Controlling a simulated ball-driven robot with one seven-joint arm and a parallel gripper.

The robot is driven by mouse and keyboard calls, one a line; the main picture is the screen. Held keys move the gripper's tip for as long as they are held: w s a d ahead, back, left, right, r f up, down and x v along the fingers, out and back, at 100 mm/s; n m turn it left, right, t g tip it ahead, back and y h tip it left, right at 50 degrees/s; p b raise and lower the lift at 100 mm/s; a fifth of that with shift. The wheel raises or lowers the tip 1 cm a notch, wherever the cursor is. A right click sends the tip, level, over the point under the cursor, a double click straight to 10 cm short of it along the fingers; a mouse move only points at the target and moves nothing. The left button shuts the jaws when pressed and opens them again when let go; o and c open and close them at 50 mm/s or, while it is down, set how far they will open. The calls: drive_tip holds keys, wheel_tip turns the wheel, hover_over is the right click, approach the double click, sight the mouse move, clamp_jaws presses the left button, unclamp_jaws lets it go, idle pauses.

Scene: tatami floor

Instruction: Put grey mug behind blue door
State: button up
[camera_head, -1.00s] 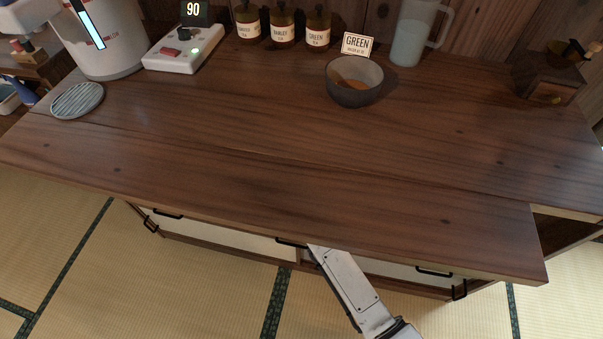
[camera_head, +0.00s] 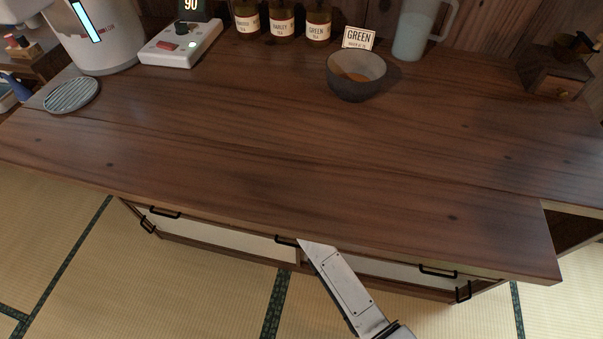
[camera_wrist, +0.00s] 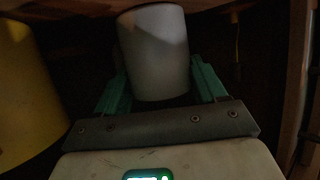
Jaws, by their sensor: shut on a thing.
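A plain grey mug (camera_wrist: 155,55) stands between the green fingers of my gripper (camera_wrist: 160,82) in the wrist view. My gripper is shut on it, in a dark space. Its handle cannot be made out. In the head view my arm reaches under the front edge of the wooden counter (camera_head: 290,150), and the counter hides my gripper and the mug. No blue door can be made out in either view.
A large yellow object (camera_wrist: 25,95) is close on the left of my gripper. A wooden upright (camera_wrist: 294,85) is on the right. Cabinet fronts with black handles (camera_head: 437,271) lie under the counter. A bowl (camera_head: 356,84) and jars stand on top.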

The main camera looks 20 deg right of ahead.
drive_tip(key=o, duration=1.3)
drive_tip(key=shift+r, duration=0.15)
drive_tip(key=p+v, duration=0.2)
drive_tip(key=v, duration=1)
